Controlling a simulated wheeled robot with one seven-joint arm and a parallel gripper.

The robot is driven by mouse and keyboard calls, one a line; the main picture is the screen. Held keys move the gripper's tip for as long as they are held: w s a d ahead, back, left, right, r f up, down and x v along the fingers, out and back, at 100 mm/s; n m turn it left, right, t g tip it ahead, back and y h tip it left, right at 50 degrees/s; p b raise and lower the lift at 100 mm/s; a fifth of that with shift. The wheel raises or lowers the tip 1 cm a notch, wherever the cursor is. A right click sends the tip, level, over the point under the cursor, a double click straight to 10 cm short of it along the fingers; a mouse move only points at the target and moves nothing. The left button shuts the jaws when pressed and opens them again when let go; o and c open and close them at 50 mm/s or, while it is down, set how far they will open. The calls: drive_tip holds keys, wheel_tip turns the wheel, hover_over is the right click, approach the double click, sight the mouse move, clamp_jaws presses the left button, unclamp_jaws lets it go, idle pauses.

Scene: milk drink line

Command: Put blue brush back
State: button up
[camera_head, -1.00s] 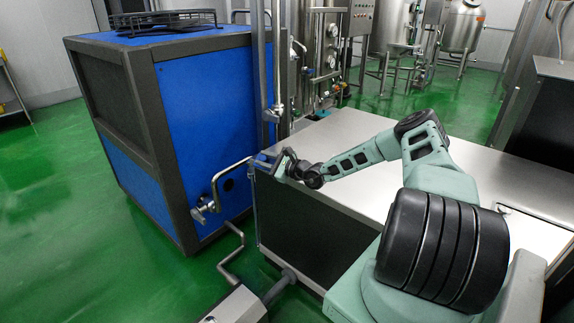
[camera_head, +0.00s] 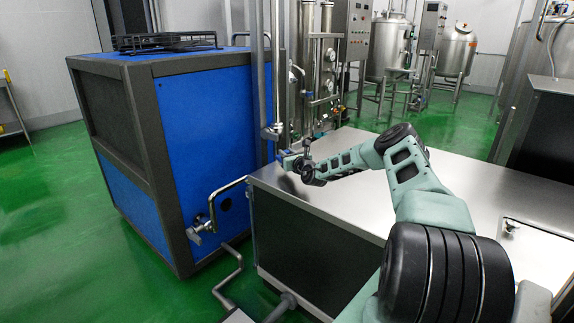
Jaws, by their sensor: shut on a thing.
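My gripper (camera_head: 289,161) is small and far off in the head view, at the far left corner of the steel-topped cabinet (camera_head: 345,205). It is shut on a small blue thing (camera_head: 282,154), which I take to be the blue brush. Only a bit of blue shows at the jaws, and the rest is hidden or too small to make out. I cannot tell whether the brush touches the cabinet top or the pipes behind.
A big blue machine with a dark frame (camera_head: 200,130) stands left of the cabinet. A vertical steel pipe (camera_head: 276,70) rises close behind my gripper. A bent pipe with a valve (camera_head: 211,215) sticks out at left. Most of the cabinet top is bare.

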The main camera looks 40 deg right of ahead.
drive_tip(key=shift+f, duration=1.9)
drive_tip(key=o, duration=0.9)
drive_tip(key=shift+s, duration=0.1)
